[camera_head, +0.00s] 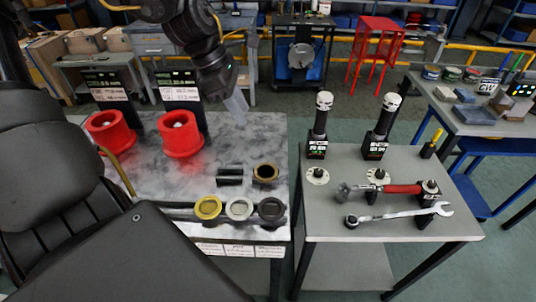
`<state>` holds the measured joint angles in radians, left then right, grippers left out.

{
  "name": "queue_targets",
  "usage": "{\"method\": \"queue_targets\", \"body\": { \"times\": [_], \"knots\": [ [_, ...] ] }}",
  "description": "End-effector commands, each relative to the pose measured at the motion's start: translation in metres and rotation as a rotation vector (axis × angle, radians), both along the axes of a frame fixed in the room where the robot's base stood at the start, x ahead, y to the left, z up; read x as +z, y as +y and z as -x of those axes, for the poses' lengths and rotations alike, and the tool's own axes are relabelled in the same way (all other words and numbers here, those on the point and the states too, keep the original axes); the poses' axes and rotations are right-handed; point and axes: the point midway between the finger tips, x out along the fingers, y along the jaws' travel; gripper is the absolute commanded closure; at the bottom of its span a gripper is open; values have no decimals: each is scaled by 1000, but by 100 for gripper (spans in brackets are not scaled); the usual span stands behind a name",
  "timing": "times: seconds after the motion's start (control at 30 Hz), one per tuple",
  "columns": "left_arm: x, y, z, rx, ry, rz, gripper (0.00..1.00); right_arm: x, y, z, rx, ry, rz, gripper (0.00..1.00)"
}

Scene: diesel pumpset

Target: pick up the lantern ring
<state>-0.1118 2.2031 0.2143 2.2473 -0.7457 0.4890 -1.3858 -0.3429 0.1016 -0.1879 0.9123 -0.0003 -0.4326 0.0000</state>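Several rings are on the marbled table (160,228). A bronze ring (265,173) sits at its right side, beside a small dark block (230,175). Along the front are a yellow ring (208,207), a pale grey ring (239,208) and a dark ring (271,209). I cannot tell for sure which one is the lantern ring; the labels below are too small to read. My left gripper (236,108) hangs above the table's back right edge, apart from all the rings. Its fingers look pale and small, and their opening is unclear. My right gripper is not in view.
Two red cylinders (181,134) (110,132) stand at the table's back left with dark sign boards behind. A grey table (330,219) to the right carries a wrench (400,215), a red-handled tool (402,189) and two upright black tools with white tops (383,125) (320,122).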

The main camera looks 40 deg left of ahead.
Motion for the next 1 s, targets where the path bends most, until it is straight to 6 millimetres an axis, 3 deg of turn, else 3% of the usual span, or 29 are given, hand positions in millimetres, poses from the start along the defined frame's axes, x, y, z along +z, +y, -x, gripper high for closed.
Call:
{"method": "queue_targets", "body": {
  "times": [0.03, 0.33, 0.5, 0.77, 1.0],
  "knots": [
    [-23, 0, 0, 1, 0, 0, 65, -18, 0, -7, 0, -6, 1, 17],
    [-103, 0, 0, 0, 0, 0, 65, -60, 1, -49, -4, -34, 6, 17],
    [-122, -1, -1, -2, -1, 0, 65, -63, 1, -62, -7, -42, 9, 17],
    [-126, -2, -2, -3, 1, 0, 65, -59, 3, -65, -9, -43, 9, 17],
    [-159, -13, -10, -3, 6, -1, 65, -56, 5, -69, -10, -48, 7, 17]
  ]
}}
